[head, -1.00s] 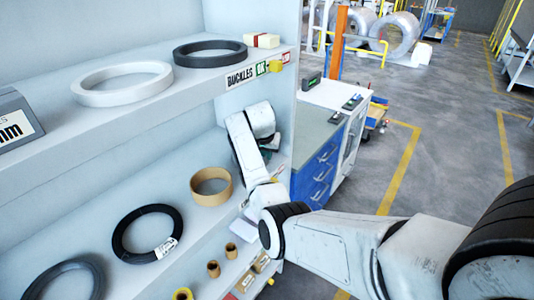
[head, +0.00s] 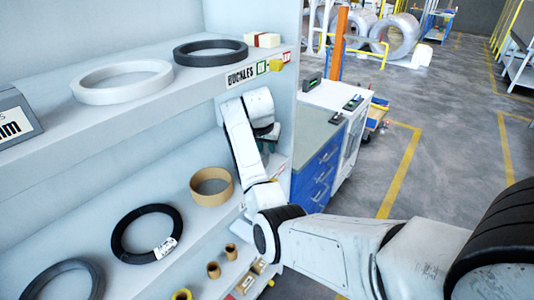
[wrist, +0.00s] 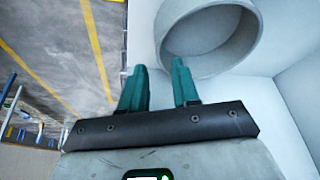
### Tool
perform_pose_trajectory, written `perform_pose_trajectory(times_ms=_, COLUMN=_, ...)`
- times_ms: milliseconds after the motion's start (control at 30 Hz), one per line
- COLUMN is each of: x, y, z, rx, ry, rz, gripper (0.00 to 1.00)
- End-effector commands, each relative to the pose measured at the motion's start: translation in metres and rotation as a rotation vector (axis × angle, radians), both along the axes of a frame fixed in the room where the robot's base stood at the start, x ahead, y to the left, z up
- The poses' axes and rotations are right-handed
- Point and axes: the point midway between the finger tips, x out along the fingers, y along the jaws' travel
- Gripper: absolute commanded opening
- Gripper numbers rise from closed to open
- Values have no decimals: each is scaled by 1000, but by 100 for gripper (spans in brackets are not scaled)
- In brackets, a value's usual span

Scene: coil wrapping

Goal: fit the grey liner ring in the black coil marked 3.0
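A light grey ring (wrist: 252,48), apparently the liner ring, lies on a white shelf just beyond my fingers in the wrist view. I cannot make it out in the head view, where my arm covers part of the lower shelf. My gripper (wrist: 160,68) is open, with two teal fingers apart and nothing seen held. The right fingertip is close to the ring's near-left wall; I cannot tell if it touches. A black coil (head: 122,228) with a white label lies flat on the lower shelf in the head view. The label is too small to read.
A tan ring (head: 212,187) and a dark grey coil (head: 45,283) share the lower shelf with the black coil. The upper shelf (head: 150,112) above holds a white ring (head: 85,92) and a dark ring (head: 210,58). A blue cabinet (head: 318,180) stands right of the shelves.

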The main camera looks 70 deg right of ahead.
Motion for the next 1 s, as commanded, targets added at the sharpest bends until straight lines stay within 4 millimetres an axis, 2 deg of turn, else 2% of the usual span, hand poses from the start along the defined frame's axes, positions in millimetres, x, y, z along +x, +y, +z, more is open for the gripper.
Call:
perform_pose_trajectory(times_ms=100, x=0, y=6, z=14, rx=-2, ry=-3, rz=1, gripper=31)
perform_pose_trajectory(times_ms=267, x=-2, y=9, z=23, rx=0, ry=-1, rz=1, gripper=31)
perform_pose_trajectory(times_ms=1000, x=-2, y=10, z=23, rx=1, ry=1, rz=1, gripper=31)
